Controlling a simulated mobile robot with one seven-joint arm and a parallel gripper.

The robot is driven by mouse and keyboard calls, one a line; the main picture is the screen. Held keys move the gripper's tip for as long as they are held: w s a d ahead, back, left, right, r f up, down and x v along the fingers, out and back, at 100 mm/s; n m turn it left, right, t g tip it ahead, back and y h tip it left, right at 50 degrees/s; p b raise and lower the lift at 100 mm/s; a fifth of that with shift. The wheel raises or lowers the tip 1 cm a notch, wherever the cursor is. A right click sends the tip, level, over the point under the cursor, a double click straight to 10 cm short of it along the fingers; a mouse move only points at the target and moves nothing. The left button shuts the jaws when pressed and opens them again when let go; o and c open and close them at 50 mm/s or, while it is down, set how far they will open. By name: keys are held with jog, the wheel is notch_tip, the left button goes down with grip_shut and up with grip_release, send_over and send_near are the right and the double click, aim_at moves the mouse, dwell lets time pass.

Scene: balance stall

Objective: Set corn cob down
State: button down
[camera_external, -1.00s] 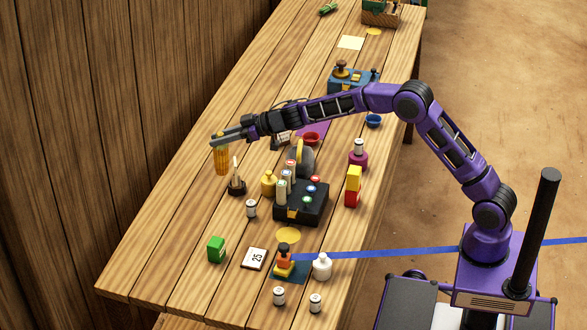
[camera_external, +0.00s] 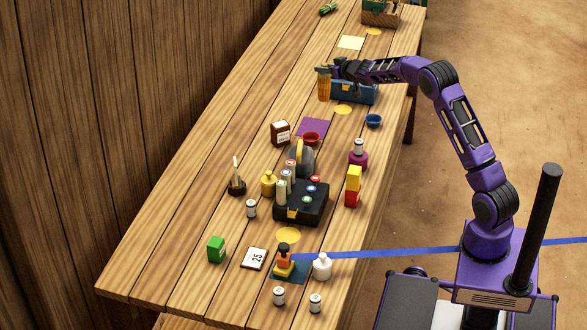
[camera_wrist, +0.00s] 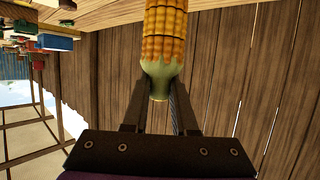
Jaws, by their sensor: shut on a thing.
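The corn cob (camera_external: 324,88) is yellow-orange and hangs upright from my gripper (camera_external: 325,70), just left of the blue case on the table. In the wrist view the corn cob (camera_wrist: 165,35) shows its kernels and pale green end, with the fingers of my gripper (camera_wrist: 159,95) shut on that end. I cannot tell whether its lower end touches the table.
The blue case (camera_external: 356,93) stands close to the right of the cob. A yellow disc (camera_external: 343,110), a purple mat (camera_external: 313,128) and a blue bowl (camera_external: 374,120) lie nearer. A cream sheet (camera_external: 351,42) lies farther back. The table's left side is mostly bare.

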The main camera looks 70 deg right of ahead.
jog(key=s+d+m+g+h, duration=0.1)
jog(key=s+d, duration=0.4)
notch_tip(320, 180, down, 15)
dwell(0.4)
jog(key=shift+f+b, duration=0.1)
jog(key=shift+b, duration=0.2)
jog(key=shift+f, duration=0.2)
jog(key=c, duration=0.7)
grip_release()
jog(key=shift+r, duration=0.1)
